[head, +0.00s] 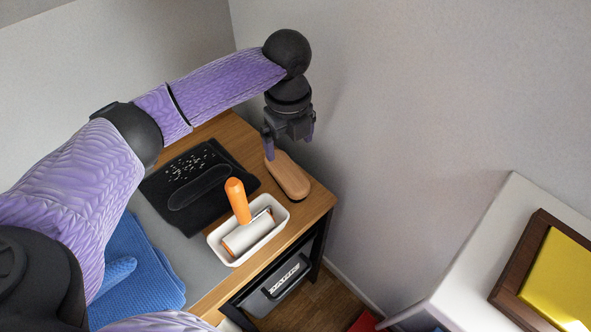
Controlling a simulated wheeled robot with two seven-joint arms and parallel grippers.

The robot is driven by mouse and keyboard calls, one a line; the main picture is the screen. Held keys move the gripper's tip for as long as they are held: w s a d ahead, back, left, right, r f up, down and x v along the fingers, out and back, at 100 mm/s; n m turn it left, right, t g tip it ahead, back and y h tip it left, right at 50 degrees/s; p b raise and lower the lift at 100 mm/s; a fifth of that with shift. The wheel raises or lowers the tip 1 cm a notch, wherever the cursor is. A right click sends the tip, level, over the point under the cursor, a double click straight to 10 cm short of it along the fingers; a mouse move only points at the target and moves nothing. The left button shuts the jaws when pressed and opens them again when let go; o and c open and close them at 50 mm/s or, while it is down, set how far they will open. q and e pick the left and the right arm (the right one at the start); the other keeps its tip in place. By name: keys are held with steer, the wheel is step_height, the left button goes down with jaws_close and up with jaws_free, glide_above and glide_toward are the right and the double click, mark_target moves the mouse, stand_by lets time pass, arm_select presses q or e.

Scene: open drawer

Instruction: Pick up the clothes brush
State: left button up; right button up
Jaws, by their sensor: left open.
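The clothes brush (289,177) has a light wooden back. It lies at the back right corner of the wooden table top, near the wall. My left gripper (289,146) points down above the far end of the brush, its fingers apart. One finger overlaps the brush's left edge in the picture; I cannot tell whether it touches. My right gripper is not in view.
A white tray (214,242) holding a lint roller with an orange handle (237,200) stands just in front of the brush. A folded black cloth (157,187) with white specks lies to the left. A blue cloth (150,275) lies nearer. Walls close off the back.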

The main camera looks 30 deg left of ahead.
mark_target(286, 169)
arm_select(q)
steer(key=f+b, duration=0.2)
steer(key=f, duration=0.1)
steer(key=f+b, duration=0.2)
steer(key=f, duration=0.2)
steer(key=f+b, duration=0.2)
steer(key=f, duration=0.1)
steer(key=shift+s+a+f+b, duration=0.2)
steer(key=shift+a+b, duration=0.2)
steer(key=shift+r, duration=0.3)
steer(key=c, duration=1.2)
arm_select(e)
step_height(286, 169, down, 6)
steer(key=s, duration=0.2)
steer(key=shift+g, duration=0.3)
